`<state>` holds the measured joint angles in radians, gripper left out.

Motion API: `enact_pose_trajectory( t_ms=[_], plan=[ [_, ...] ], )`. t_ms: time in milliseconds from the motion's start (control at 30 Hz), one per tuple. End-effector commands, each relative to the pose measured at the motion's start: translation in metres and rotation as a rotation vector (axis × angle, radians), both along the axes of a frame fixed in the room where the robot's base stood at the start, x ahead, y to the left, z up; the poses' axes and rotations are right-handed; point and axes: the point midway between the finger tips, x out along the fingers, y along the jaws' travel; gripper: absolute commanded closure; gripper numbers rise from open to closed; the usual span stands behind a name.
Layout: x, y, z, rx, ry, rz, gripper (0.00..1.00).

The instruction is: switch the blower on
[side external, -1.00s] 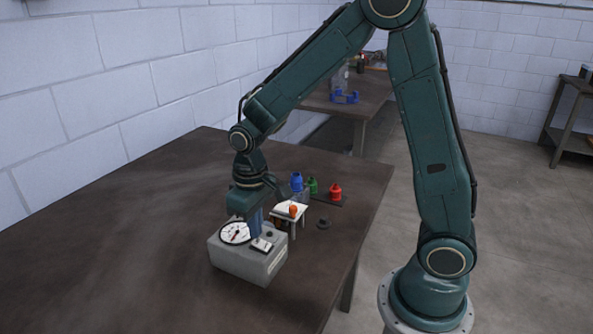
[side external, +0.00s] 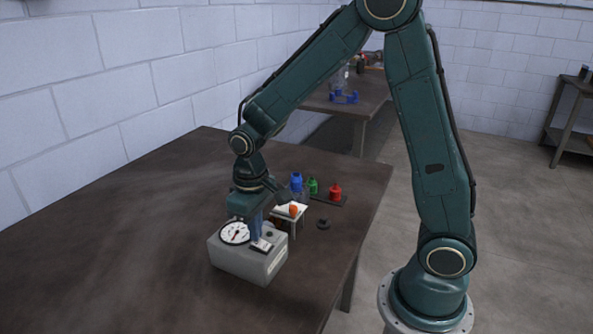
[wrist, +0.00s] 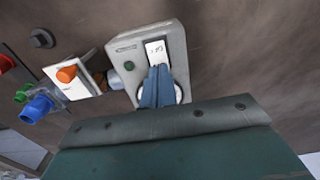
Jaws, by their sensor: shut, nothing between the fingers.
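The blower unit is a grey box (side external: 245,262) on the table, with a white rocker switch (side external: 261,246) and a round white gauge (side external: 234,233) with a red needle on its top. In the wrist view the box (wrist: 122,68) shows the switch (wrist: 156,51) with small dark lettering, too small to read surely. My gripper (side external: 257,236) is shut and empty, its blue fingers pointing down at the box top. In the wrist view the fingertips (wrist: 158,69) are right at the switch's near end; I cannot tell whether they touch it. The fingers hide part of the gauge.
A small white stand (side external: 289,213) with an orange piece (side external: 293,210) stands close behind the box. A dark knob-like piece (side external: 323,224) lies to the right. The table's left side is clear.

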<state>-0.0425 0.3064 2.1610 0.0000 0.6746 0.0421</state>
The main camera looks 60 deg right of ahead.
Motion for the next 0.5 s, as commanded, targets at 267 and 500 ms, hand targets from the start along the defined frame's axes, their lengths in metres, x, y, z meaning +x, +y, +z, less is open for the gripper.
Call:
enact_pose_trajectory(
  t_ms=[267, 500],
  plan=[
    [0.0, 0.0, -0.0032, 0.0, 0.0, 0.0, 1.0],
    [0.0001, 0.0, -0.0056, 0.0, 0.0, 0.0, 1.0]
  ],
)
